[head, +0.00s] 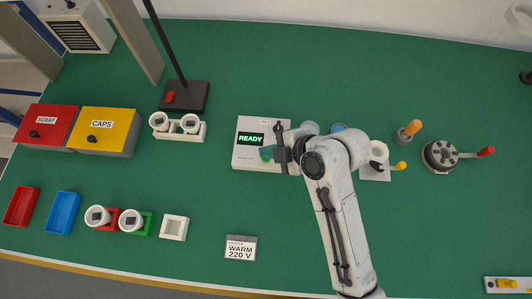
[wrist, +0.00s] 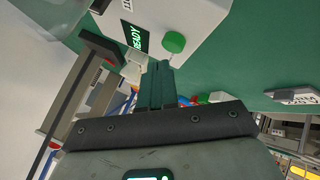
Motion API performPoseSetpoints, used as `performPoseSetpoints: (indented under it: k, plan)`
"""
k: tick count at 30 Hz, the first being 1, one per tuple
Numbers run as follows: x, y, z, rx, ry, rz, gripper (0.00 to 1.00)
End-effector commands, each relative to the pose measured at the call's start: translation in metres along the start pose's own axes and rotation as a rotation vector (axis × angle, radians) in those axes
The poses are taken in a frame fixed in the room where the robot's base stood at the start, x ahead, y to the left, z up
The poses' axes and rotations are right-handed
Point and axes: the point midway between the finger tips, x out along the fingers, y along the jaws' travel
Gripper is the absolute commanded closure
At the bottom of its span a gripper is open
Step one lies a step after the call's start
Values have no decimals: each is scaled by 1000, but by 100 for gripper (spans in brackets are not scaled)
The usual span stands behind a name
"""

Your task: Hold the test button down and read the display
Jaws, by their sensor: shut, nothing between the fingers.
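The white tester box (head: 250,160) stands near the middle of the green table. Its display (head: 250,139) reads "READY" in green letters; the same display shows at the top of the wrist view (wrist: 134,38). In the head view the button (head: 266,154) is partly covered by my gripper. My gripper (wrist: 161,64) is shut and empty, with its fingertips close to the button. I cannot tell whether they touch it.
A card (head: 240,248) reads "WARM 220 V". A red SCRAP box (head: 47,119) and a yellow CAPS box (head: 104,122) stand at left. The front middle is mostly clear.

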Motion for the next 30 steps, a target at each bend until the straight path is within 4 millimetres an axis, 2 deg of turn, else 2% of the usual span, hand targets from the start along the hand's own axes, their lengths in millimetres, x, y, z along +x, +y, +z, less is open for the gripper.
performPoseSetpoints:
  k: [30]
  plan:
    - [6, -4, 4, 0, 0, 0, 100]
